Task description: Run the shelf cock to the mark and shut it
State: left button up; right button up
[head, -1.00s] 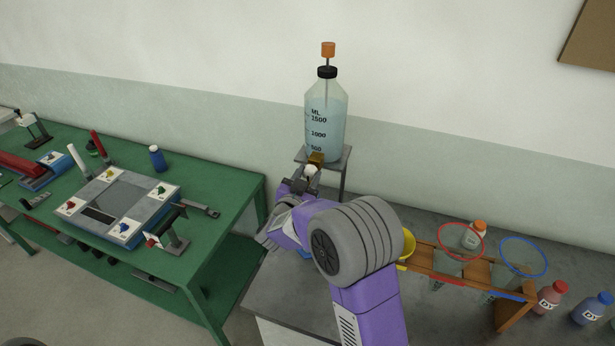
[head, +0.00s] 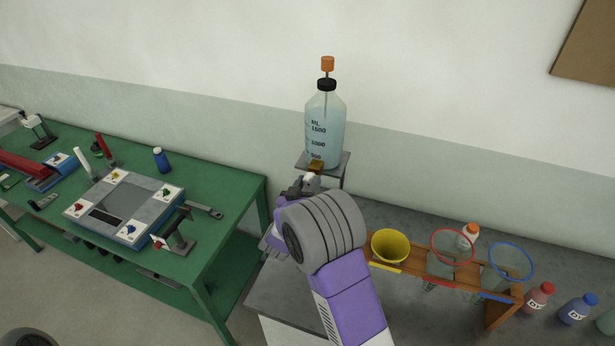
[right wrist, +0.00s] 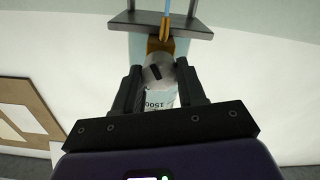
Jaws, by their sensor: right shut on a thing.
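The large clear bottle (head: 325,128) holds pale blue liquid and has printed volume marks. It stands upright on a small grey shelf (head: 340,161). A brass cock (head: 316,166) sticks out low at its front. In the right wrist view, which is upside down, the cock (right wrist: 160,44) has a pale round knob (right wrist: 158,72) with a dark mark. My right gripper (right wrist: 159,76) is shut on this knob. In the head view the right gripper (head: 303,187) sits just before the cock. A thin light-blue line (right wrist: 167,6) leaves the spout; what lies beneath is hidden. My left gripper is out of view.
A green bench (head: 225,184) at left carries a grey-blue device (head: 125,205) and tools. At right, a wooden rack (head: 408,264) holds yellow (head: 391,246), red and blue-rimmed funnels. Dye bottles (head: 538,298) stand beyond it. The wall is close behind the shelf.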

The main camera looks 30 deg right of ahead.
jog(key=shift+n+p, duration=1.3)
jog(key=shift+n, duration=0.3)
jog(key=o, duration=1)
jog(key=shift+o, duration=0.2)
jog(key=b+v, duration=0.1)
jog(key=v, duration=0.6)
jog(key=shift+s+a, duration=0.2)
jog(key=shift+a, duration=0.05)
